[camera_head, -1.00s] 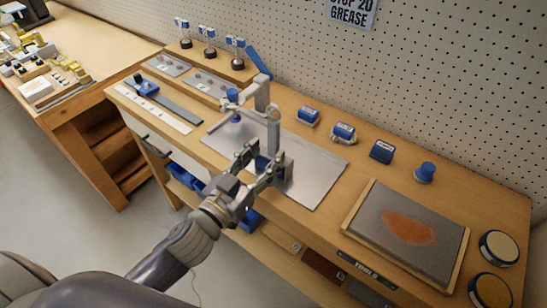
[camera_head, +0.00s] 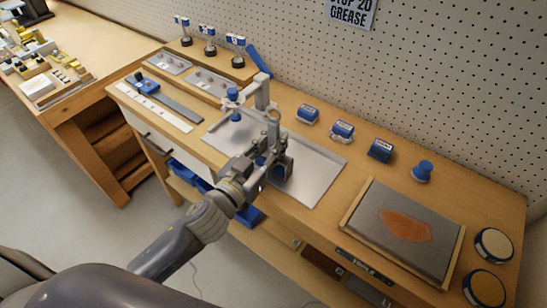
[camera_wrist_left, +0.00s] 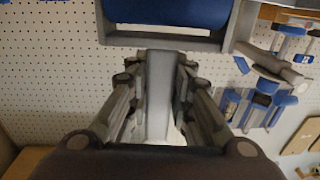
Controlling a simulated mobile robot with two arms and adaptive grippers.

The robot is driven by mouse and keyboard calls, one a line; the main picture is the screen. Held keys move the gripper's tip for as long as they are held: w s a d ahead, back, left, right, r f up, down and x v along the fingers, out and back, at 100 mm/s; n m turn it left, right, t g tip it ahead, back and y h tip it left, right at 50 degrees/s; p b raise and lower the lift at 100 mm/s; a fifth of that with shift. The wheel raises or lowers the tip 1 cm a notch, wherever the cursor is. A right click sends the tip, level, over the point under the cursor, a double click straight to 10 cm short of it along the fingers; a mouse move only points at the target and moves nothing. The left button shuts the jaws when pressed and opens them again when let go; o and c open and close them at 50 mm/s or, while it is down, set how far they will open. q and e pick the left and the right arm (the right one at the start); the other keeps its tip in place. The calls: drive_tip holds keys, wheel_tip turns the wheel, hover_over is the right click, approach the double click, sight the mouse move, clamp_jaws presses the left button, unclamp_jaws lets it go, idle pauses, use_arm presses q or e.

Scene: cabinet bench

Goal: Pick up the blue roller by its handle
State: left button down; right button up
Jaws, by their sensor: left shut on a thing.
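The blue roller (camera_wrist_left: 165,12) fills the top of the left wrist view, in a grey frame with a grey handle (camera_wrist_left: 158,95) running down from it. My left gripper (camera_wrist_left: 158,110) has its fingers on both sides of this handle and is shut on it. In the head view, my left gripper (camera_head: 268,162) is over the metal plate (camera_head: 316,172) in the middle of the bench. Blue shows between and beside its fingers there, but the gripper hides most of the roller. I cannot tell whether the roller touches anything below. My right gripper is not in view.
A grey clamp stand (camera_head: 262,92) with a blue knob (camera_head: 232,94) rises just behind my left gripper. Blue blocks (camera_head: 342,131) and a blue knobbed stamp (camera_head: 422,171) line the back of the bench. A framed grey slab (camera_head: 405,230) with an orange patch lies at the right.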

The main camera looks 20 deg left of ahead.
sight(271, 133)
use_arm(q)
drive_tip(key=shift+r, duration=0.15)
drive_tip(key=shift+r, duration=0.25)
wheel_tip(271, 133, up, 3)
drive_tip(key=shift+r, duration=0.2)
drive_tip(key=d+r+p+v, duration=0.1)
drive_tip(key=p+v, duration=0.1)
drive_tip(key=v, duration=1.4)
drive_tip(key=shift+s, duration=0.15)
